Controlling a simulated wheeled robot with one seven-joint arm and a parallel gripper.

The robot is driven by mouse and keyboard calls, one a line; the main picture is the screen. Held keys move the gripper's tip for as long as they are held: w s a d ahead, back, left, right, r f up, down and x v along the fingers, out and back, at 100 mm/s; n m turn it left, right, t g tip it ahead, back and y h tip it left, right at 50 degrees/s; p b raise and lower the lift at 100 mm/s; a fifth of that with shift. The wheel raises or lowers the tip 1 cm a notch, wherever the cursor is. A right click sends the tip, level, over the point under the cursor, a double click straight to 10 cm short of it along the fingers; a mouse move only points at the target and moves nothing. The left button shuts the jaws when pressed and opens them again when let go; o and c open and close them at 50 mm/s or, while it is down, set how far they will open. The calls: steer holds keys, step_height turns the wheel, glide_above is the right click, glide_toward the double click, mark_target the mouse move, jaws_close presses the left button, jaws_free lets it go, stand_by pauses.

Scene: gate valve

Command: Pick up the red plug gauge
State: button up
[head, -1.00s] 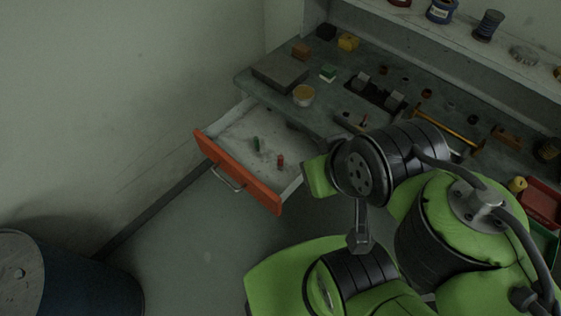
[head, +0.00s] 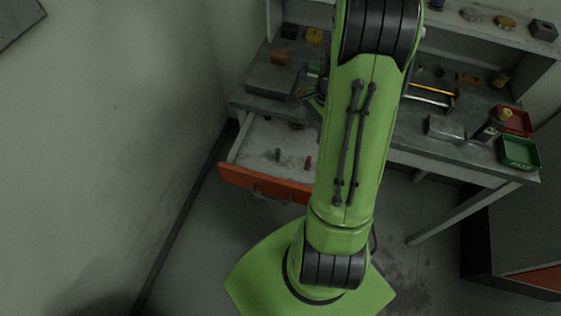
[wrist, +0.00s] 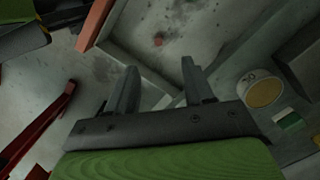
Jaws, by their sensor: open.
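The red plug gauge (head: 308,162) stands in the open drawer, close to my arm's left edge in the head view. A green plug gauge (head: 278,154) is to its left. In the wrist view a small reddish shape, likely the red plug gauge (wrist: 158,38), shows on the pale drawer floor beyond my fingertips. My gripper (wrist: 160,76) is open and empty, its two dark fingers apart, with the reddish shape ahead and roughly between them. In the head view my arm hides most of the gripper.
The drawer's orange front (head: 262,183) borders it. The bench top above carries a grey block (head: 270,80), a yellow-topped tin (wrist: 262,88) and a green-and-white block (wrist: 290,122). Red bars (wrist: 45,130) show at left in the wrist view. Floor left of the drawer is clear.

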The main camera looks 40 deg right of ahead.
mark_target(309, 158)
steer(key=shift+m, duration=0.4)
steer(key=f, duration=0.5)
steer(key=f+b, duration=0.1)
steer(key=f, duration=0.5)
steer(key=a+f+b, duration=0.1)
steer(key=f, duration=0.5)
steer(key=shift+a, duration=0.1)
steer(key=shift+s+r, duration=0.1)
steer(key=shift+r, duration=0.05)
jaws_close()
